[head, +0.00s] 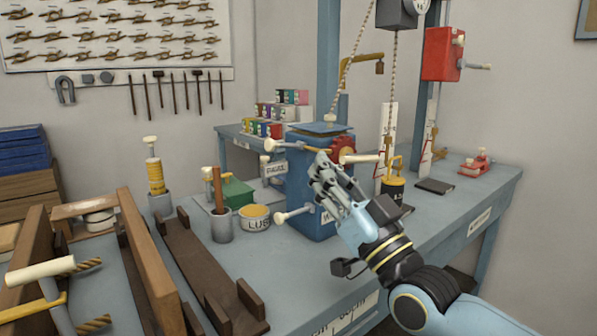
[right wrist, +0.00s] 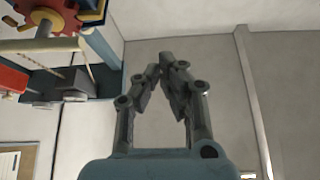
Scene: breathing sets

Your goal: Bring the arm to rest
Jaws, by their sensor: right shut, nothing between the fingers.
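My right gripper (head: 327,182) is in the head view, in front of the blue machine (head: 308,215) on the workbench. Its arm comes in from the lower right. In the right wrist view the fingers of this gripper (right wrist: 167,68) come together at the tips with nothing between them, and a bare wall is behind them. Whether the gripper touches the blue machine I cannot tell. My left gripper is not in view.
The blue-grey bench (head: 440,215) carries a yellow tin (head: 256,218), a grey cup with a brown handle (head: 221,222), a dark weight (head: 392,190) and a red clamp (head: 476,165). A red box (head: 443,54) hangs above. Wooden frames (head: 150,262) fill the left front.

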